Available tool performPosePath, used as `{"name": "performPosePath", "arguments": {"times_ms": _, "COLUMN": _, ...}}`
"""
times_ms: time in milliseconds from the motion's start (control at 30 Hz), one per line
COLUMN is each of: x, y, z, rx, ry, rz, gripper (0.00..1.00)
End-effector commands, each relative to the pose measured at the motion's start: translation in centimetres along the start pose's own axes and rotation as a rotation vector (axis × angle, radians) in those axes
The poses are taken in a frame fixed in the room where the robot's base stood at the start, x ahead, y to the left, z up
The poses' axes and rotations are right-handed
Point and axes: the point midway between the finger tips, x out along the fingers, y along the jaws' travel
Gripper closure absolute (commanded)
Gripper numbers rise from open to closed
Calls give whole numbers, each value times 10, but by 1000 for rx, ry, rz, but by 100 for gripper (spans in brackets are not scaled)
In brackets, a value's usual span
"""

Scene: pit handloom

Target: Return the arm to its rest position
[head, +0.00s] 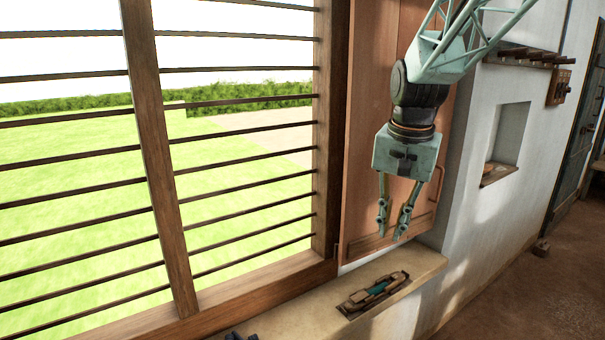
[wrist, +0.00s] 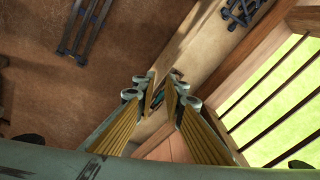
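My gripper (head: 391,230) hangs pointing down in the head view, in front of the reddish wooden shutter (head: 385,130) beside the barred window. Its two fingers are apart, with nothing visible between them. The wrist view also shows the gripper (wrist: 163,90), its yellow ribbed pads apart with a gap between the tips. Below it in the head view, a dark tray (head: 349,309) with a teal and wooden shuttle-like item (head: 378,288) lies on the pale sill (head: 425,262). The fingertips are above the sill, clear of the tray. In the wrist view the fingers partly hide these items.
The barred window (head: 160,150) fills the left. At right are a wall niche (head: 508,135), a peg rack (head: 530,55) and a dark door (head: 580,130). A dark frame-like object (wrist: 240,12) lies on the sill in the wrist view. The brown floor (head: 540,285) is open at lower right.

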Motion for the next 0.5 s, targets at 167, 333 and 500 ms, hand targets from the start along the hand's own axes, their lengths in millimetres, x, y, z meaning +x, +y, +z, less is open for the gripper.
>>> {"name": "performPosePath", "arguments": {"times_ms": 167, "x": -24, "y": 14, "z": 24, "rx": -40, "ry": 15, "rz": -8, "gripper": 90}}
{"name": "performPosePath", "arguments": {"times_ms": 333, "x": -42, "y": 27, "z": 47, "rx": -79, "ry": 27, "rz": -14, "gripper": 90}}
{"name": "performPosePath", "arguments": {"times_ms": 500, "x": -58, "y": 41, "z": 71, "rx": -120, "ry": 38, "rz": -19, "gripper": 90}}
